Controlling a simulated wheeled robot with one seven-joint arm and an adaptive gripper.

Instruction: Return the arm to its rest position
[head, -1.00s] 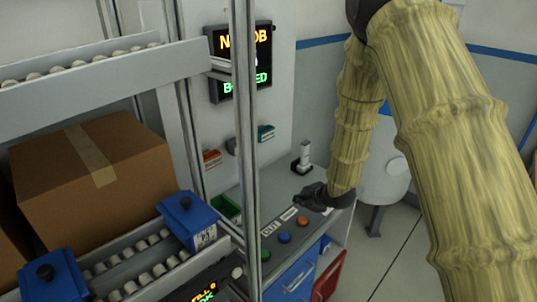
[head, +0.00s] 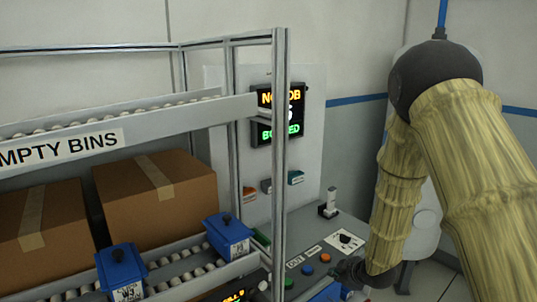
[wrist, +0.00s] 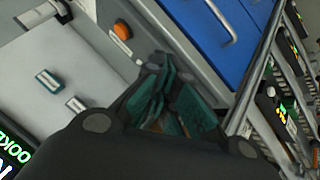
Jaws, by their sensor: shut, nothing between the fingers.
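My arm, in a tan ribbed sleeve, comes down at the right of the head view. My gripper (head: 345,270) is at its lower end, over or beside the right part of the grey console (head: 310,225); I cannot tell the exact gap. In the wrist view my gripper (wrist: 165,95) shows its dark fingers with teal pads drawn together, with nothing held between them. An orange button (wrist: 122,31) lies just beyond the fingers, and a blue panel with a handle (wrist: 215,30) is to their upper right.
Coloured buttons (head: 308,270) sit on the console, left of my gripper. A rack with cardboard boxes (head: 155,200), blue lidded bins (head: 228,235) and an upright post (head: 279,150) stands at the left. A lit sign (head: 278,115) hangs behind. A pale tank (head: 425,215) is behind my arm.

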